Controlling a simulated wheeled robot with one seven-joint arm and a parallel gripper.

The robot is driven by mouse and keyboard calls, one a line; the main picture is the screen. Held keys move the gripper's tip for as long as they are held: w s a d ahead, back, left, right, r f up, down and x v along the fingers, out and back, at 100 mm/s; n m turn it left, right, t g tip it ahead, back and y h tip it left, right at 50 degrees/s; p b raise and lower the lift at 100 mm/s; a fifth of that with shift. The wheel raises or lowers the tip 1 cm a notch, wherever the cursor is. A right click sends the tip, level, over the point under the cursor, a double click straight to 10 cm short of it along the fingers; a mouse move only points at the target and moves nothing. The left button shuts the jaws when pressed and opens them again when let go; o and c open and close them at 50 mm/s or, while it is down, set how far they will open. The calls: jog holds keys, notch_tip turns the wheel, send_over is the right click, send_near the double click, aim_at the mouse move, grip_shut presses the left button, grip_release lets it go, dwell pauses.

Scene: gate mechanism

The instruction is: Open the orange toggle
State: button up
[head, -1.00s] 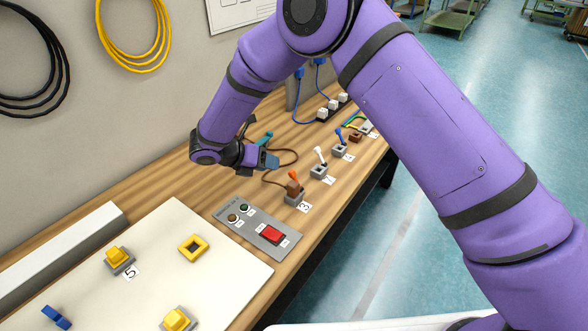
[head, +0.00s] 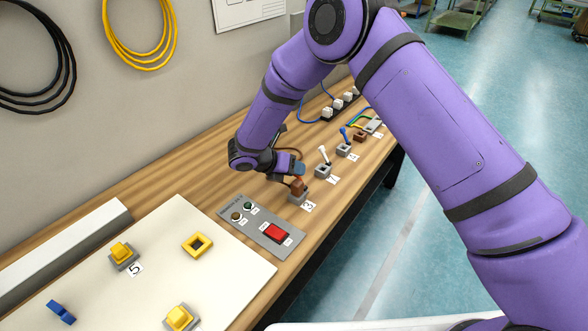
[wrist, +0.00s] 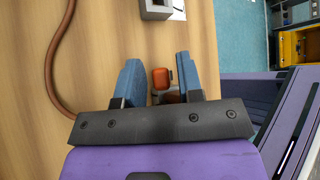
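The orange toggle (wrist: 161,78) shows in the wrist view between my gripper's two blue fingers, nearer the right one. A gap shows on its left side. My gripper (wrist: 157,74) is open around it and not closed on it. The block is mostly hidden in the wrist view.
A white toggle (head: 323,155) and a blue toggle (head: 344,137) stand farther along the wooden bench (head: 190,172). A grey panel with a red switch (head: 276,233) lies nearer. A brown cable (wrist: 51,65) curves left of my gripper. The bench's front edge drops to the floor.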

grip_shut()
jog(key=shift+s+d+r+m+t+y, duration=0.4)
jog(key=shift+d+m+y, duration=0.1)
jog(key=shift+y, duration=0.1)
jog(key=shift+s+d+r+m+t+y, duration=0.2)
jog(key=shift+s+d+m+t+y, duration=0.5)
jog(key=shift+y, duration=0.4)
jog(key=shift+s+d+f+m+t+y, duration=0.1)
jog(key=shift+s+d+m+t+y, duration=0.25)
jog(key=shift+d+t+y, duration=0.2)
jog(key=shift+s+d+f+m+t+y, duration=0.1)
jog(key=shift+s+d+m+t+y, duration=0.25)
jog(key=shift+y, duration=0.3)
jog(key=shift+s+d+f+m+t+y, duration=0.2)
jog(key=shift+s+d+m+t+y, duration=0.1)
jog(key=shift+d+m+t+y, duration=0.15)
jog(key=shift+s+d+f+m+t+y, duration=0.25)
jog(key=shift+d+m+t+y, duration=0.15)
jog(key=shift+t+y, duration=0.15)
jog(key=shift+o, duration=1.3)
grip_release()
